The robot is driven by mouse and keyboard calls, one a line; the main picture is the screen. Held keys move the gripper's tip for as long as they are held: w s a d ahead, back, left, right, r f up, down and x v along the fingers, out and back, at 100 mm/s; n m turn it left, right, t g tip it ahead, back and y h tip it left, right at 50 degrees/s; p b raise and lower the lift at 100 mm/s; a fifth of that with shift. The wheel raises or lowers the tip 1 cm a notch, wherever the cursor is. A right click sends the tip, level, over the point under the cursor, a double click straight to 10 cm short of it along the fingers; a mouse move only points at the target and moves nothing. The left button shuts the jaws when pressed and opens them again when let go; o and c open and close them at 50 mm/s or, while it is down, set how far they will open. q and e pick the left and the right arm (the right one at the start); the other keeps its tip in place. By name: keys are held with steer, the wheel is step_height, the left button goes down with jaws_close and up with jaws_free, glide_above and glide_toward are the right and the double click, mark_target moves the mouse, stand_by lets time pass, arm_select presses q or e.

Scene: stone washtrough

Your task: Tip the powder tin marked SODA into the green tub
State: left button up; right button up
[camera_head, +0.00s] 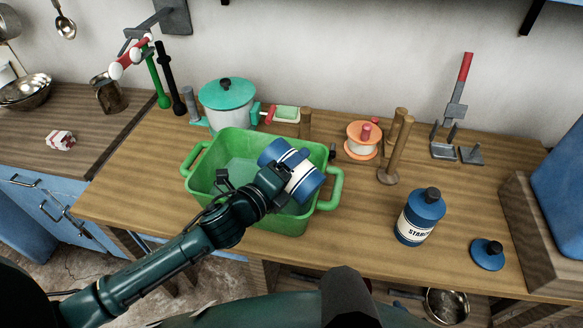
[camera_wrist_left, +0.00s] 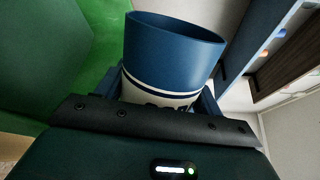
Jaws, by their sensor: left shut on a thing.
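The green tub (camera_head: 232,215) stands on the wooden counter, with a handle at each side. My left gripper (camera_head: 275,178) is shut on a blue and white tin (camera_head: 303,181), held tilted over the right part of the tub. In the left wrist view the tin (camera_wrist_left: 172,45) sits between the fingers, its blue end towards the top and its label mostly hidden by the gripper, so I cannot read it. No powder is visible falling. A blue tin marked STARCH (camera_head: 416,218) stands upright to the right. My right gripper is not in view.
A loose blue lid (camera_head: 488,254) lies right of the STARCH tin. A wooden box edge (camera_head: 540,235) closes off the right. Counter between tub and STARCH tin is clear.

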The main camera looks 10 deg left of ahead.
arm_select(q)
steer(key=shift+w+a+f+n, duration=0.1)
steer(key=shift+a+f+n, duration=0.1)
steer(key=shift+f+n, duration=0.5)
steer(key=shift+r, duration=0.2)
steer(key=shift+w+a+r+n+g+h, duration=0.15)
steer(key=shift+r+n+h, duration=0.1)
steer(key=shift+n, duration=0.25)
steer(key=shift+a+r+n+g+h, duration=0.15)
steer(key=shift+r+n+h, duration=0.1)
steer(key=shift+n, duration=0.25)
steer(key=shift+w+a+r+n, duration=0.3)
steer(key=shift+r+n, duration=0.15)
steer(key=shift+n, duration=0.45)
